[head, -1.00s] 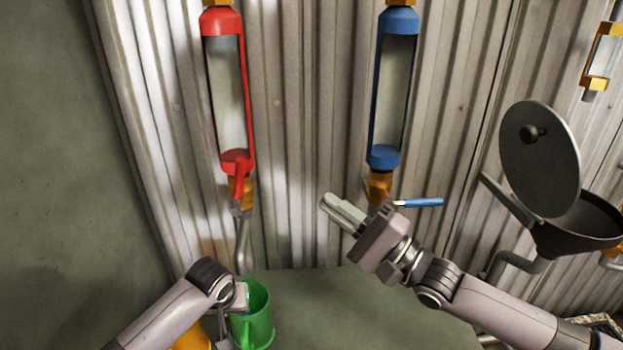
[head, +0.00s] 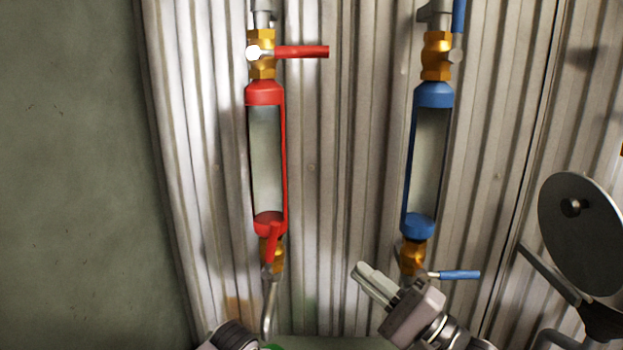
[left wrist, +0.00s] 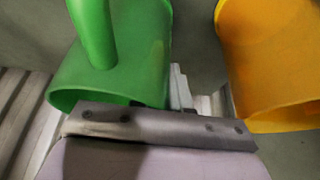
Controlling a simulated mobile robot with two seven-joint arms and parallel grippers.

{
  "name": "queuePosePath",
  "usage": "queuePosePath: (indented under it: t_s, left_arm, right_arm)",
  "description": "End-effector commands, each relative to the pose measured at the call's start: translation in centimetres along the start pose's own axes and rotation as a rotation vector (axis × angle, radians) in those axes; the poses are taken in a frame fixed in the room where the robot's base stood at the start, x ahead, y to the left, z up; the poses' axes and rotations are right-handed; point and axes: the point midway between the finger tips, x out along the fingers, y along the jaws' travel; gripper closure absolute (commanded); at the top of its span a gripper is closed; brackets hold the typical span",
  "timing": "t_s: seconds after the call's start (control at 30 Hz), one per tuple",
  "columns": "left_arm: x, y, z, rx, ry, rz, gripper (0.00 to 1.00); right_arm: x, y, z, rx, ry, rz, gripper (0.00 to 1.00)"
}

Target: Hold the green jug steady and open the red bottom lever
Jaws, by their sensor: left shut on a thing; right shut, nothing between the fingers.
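The red bottom lever (head: 272,243) lies along the pipe at the foot of the red sight tube, in line with the brass valve. My right gripper (head: 363,273) is shut and empty, right of the lever and apart from it, close left of the blue tube's lower valve. The green jug (left wrist: 130,55) fills the left of the left wrist view; only a sliver of it (head: 271,347) shows at the bottom of the head view. My left gripper (left wrist: 180,92) is shut on the jug; the exact contact is mostly hidden. In the head view only its arm shows at the bottom edge.
A red top lever (head: 302,51) sticks out to the right above the red tube. The blue bottom lever (head: 459,274) points right near my right gripper. A yellow jug (left wrist: 270,65) stands beside the green one.

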Motion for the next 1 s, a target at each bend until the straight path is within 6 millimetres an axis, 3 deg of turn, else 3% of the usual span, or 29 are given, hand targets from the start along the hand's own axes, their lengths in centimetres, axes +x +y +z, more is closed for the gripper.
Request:
queuePosePath:
  t_s: [0.37,0.4,0.47,0.8,1.0]
  left_arm:
    - [0.1,0.0,0.0,0.000,0.000,-0.001,1.00]
    - [0.1,0.0,0.0,0.000,0.000,-0.001,0.75]
    - [0.1,0.0,0.0,0.000,0.000,-0.001,0.55]
    - [-0.1,0.0,0.0,0.000,0.000,0.000,0.55]
    - [-1.5,0.0,-0.1,0.000,0.001,0.001,0.55]
  right_arm:
    - [0.0,0.0,0.0,0.000,0.000,0.000,1.00]
    - [0.0,0.0,0.0,0.000,0.000,0.000,1.00]
    - [0.0,0.0,0.0,0.000,0.000,0.000,1.00]
    - [0.0,0.0,0.0,0.000,0.000,0.000,1.00]
    - [0.0,0.0,0.0,0.000,0.000,0.000,1.00]
